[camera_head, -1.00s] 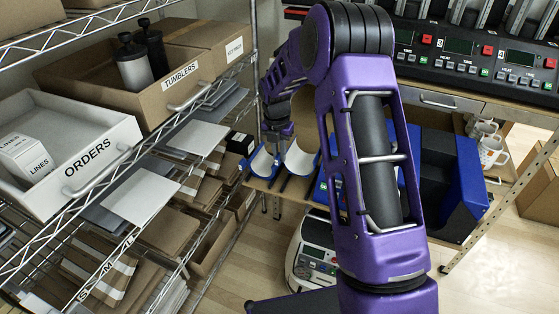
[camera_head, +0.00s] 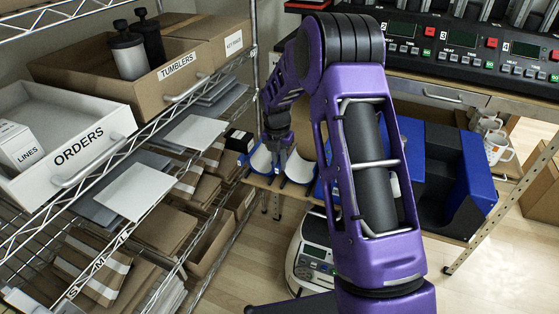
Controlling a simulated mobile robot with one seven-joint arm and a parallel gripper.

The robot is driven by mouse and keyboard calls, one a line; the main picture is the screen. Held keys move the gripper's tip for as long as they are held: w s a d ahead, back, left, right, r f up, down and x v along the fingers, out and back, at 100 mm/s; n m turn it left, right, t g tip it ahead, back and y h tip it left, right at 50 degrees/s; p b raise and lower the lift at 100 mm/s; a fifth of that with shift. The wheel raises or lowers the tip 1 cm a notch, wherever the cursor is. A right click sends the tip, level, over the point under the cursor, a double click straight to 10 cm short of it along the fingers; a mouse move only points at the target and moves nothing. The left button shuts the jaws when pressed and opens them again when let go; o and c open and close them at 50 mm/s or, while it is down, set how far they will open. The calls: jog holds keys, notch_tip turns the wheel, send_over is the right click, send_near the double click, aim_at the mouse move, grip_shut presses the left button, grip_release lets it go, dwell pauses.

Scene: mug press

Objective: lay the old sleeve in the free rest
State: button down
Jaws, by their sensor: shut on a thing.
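My gripper (camera_head: 277,152) is small in the picture, pointing down over the bench end beyond my purple arm. Two pale curved pieces with blue and dark edging lie side by side there, the left one (camera_head: 260,161) and the right one (camera_head: 298,168). The fingers are down between them, close to the left piece's right edge. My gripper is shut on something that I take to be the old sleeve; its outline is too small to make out. I cannot tell which pale surface is sleeve and which is bare rest.
A wire rack on the left holds the ORDERS tray (camera_head: 125,122), the TUMBLERS box (camera_head: 200,76) and flat cartons. A row of presses (camera_head: 470,57) stands at the back. A blue and black block (camera_head: 470,185) and mugs (camera_head: 496,147) are at the right.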

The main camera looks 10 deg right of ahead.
jog(key=shift+f, duration=0.3)
grip_release()
dwell(0.6)
jog(key=shift+r, duration=0.15)
dwell(0.5)
jog(key=shift+r+p, duration=2.9)
jog(key=shift+r, duration=0.95)
